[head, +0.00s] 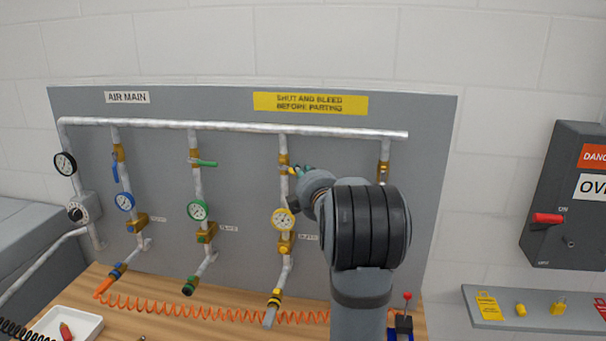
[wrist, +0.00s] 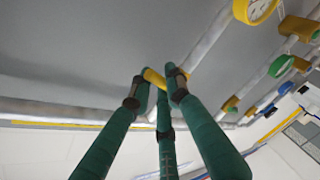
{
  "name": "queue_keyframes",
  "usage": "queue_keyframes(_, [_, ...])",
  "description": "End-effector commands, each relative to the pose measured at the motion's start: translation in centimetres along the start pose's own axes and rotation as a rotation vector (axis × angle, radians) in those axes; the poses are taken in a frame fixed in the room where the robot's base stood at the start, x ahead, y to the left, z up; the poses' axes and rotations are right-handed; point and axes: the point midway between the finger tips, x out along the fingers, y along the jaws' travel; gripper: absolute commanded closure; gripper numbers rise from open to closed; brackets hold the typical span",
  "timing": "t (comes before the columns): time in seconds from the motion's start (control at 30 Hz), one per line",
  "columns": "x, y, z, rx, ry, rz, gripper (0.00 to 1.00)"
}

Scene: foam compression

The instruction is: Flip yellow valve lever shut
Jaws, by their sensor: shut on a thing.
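The yellow valve lever (wrist: 153,77) shows in the wrist view between the green fingers of my gripper (wrist: 158,90). The fingers are closed around it, and they hide part of it and of its valve. In the head view, my gripper (head: 298,171) is at the brass valve (head: 284,160) on the third drop pipe, above the yellow-rimmed gauge (head: 283,219). My wrist and fingers mostly hide the lever there, so I cannot tell its exact angle to the pipe.
A green lever (head: 207,164) sticks out sideways on the second drop pipe. A blue lever (head: 115,168) lies along the first. The header pipe (head: 240,127) runs above. An orange coiled hose (head: 200,310) lies on the wooden bench. A switch box (head: 570,195) hangs at right.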

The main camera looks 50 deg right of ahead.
Motion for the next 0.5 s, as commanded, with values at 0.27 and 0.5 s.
queue_keyframes(0.27, [-0.01,-0.08,0.06,0.000,-0.001,-0.002,1.00])
queue_keyframes(0.5, [-0.02,0.48,-0.16,-0.057,-0.011,-0.022,1.00])
